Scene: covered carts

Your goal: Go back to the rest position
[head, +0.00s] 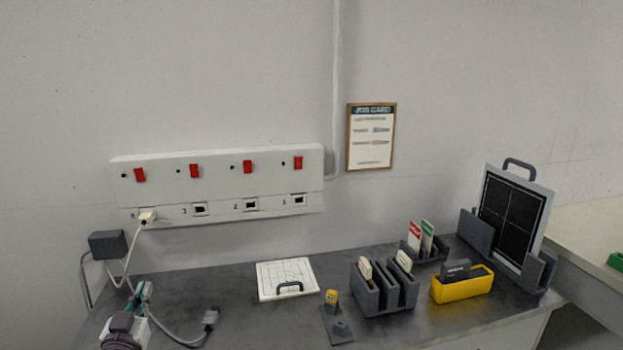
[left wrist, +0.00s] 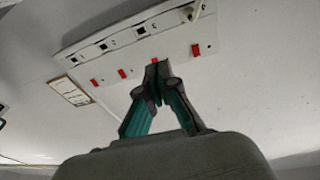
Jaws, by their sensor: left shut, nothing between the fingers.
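My left gripper (head: 146,288) shows at the lower left of the head view, above the left end of the dark bench. In the left wrist view the gripper's teal and dark fingers (left wrist: 157,70) meet at the tips, shut and empty. The wall panel appears behind them there, upside down. My right gripper is in neither view.
The white socket panel (head: 220,182) with red switches is on the wall, with a plug (head: 147,217) at its left end. A loose cable connector (head: 210,318) lies near my left gripper. A white board (head: 286,279), grey rack (head: 367,297) and yellow bin (head: 462,289) stand rightward.

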